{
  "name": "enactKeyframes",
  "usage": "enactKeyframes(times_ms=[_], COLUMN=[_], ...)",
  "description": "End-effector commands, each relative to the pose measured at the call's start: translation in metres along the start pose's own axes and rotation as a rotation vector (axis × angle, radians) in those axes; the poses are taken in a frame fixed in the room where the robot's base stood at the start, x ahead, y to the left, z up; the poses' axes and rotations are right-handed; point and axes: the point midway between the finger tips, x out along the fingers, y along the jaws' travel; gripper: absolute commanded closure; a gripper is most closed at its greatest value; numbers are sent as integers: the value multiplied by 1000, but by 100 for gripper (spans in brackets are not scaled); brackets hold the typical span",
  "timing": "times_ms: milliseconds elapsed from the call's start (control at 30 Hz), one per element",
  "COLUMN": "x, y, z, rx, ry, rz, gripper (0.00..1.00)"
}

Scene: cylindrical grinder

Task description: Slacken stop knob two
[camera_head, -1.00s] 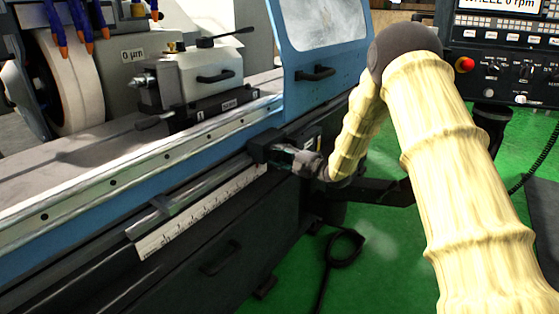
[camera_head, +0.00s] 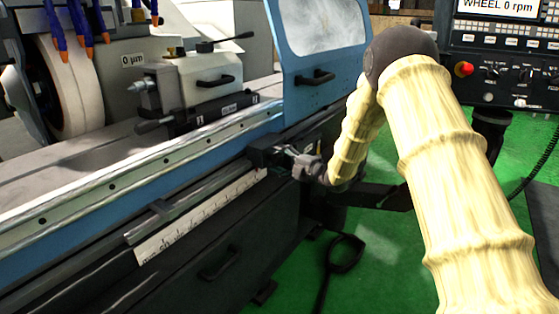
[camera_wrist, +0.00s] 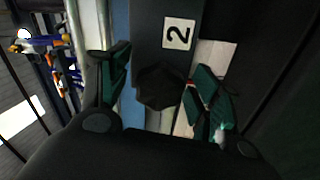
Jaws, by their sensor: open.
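Stop knob two, a dark faceted knob (camera_wrist: 160,86), sits on a dark stop block with a white label "2" (camera_wrist: 179,33) in the wrist view. My gripper (camera_wrist: 160,88) is open around the knob, with one green-padded finger on each side. A gap shows on the left of the knob; the right finger is very close to it, and I cannot tell if they touch. In the head view my gripper (camera_head: 291,153) is at the dark stop block (camera_head: 264,150) on the rail; the knob is not distinguishable there.
The stop block is on a rail (camera_head: 190,204) above a white scale (camera_head: 200,216) along the machine front. The blue door with a black handle (camera_head: 315,76) is above my wrist. A control panel (camera_head: 505,70) stands at the right.

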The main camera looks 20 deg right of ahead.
Motion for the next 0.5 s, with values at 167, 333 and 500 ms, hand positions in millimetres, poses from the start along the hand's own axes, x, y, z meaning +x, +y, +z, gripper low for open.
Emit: enactKeyframes(times_ms=[167,333,500], x=[-3,-20,-52], y=[-1,0,-1], z=[0,0,1], rx=[1,1,1], ry=[0,-1,-1], rz=[-1,-1,-1], gripper=[37,37,37])
